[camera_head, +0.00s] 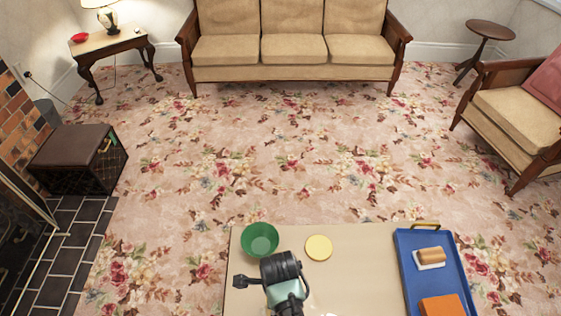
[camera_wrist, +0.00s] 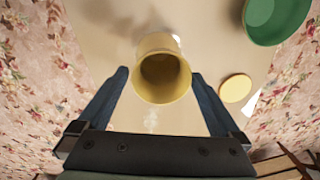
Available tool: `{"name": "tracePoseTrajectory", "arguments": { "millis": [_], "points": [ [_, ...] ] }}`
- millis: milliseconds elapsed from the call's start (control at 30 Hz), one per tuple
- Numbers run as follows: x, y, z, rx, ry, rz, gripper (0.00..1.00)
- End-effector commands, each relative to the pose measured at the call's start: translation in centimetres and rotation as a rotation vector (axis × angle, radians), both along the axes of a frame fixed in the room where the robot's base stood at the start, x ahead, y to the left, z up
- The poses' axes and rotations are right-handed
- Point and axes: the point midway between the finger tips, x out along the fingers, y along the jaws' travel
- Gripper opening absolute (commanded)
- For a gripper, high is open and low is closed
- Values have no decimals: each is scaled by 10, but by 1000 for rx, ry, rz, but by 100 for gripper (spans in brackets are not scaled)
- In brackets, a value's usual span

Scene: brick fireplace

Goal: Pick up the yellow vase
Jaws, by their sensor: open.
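The yellow vase (camera_wrist: 162,78) stands on the beige table (camera_wrist: 205,50) in the wrist view, its round open mouth toward the camera. My gripper (camera_wrist: 160,74) is open, with one dark blue finger on each side of the vase in the picture. Gaps show between the fingers and the vase. I cannot tell how far down the fingers reach along it. In the head view I cannot make out the vase; my dark arm covers part of the table there.
A green bowl (camera_head: 260,240) and a flat pale yellow disc (camera_head: 318,247) lie near the table's far edge. A blue tray (camera_head: 409,262) at right holds a bread-like item (camera_head: 431,254) and an orange block (camera_head: 442,305). A sofa (camera_head: 291,50) stands beyond open carpet.

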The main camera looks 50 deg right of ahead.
Motion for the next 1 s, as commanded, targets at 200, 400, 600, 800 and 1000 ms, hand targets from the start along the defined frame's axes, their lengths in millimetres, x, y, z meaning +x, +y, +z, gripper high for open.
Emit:
{"name": "tracePoseTrajectory", "arguments": {
  "millis": [200,400,600,800,1000],
  "points": [
    [0,-1,-20,-1,0,0,100],
    [0,-1,-20,-1,0,0,100],
    [0,-1,-20,-1,0,0,64],
    [0,-1,-20,0,-1,1,28],
    [0,-1,-20,0,-1,1,0]
  ]
}}
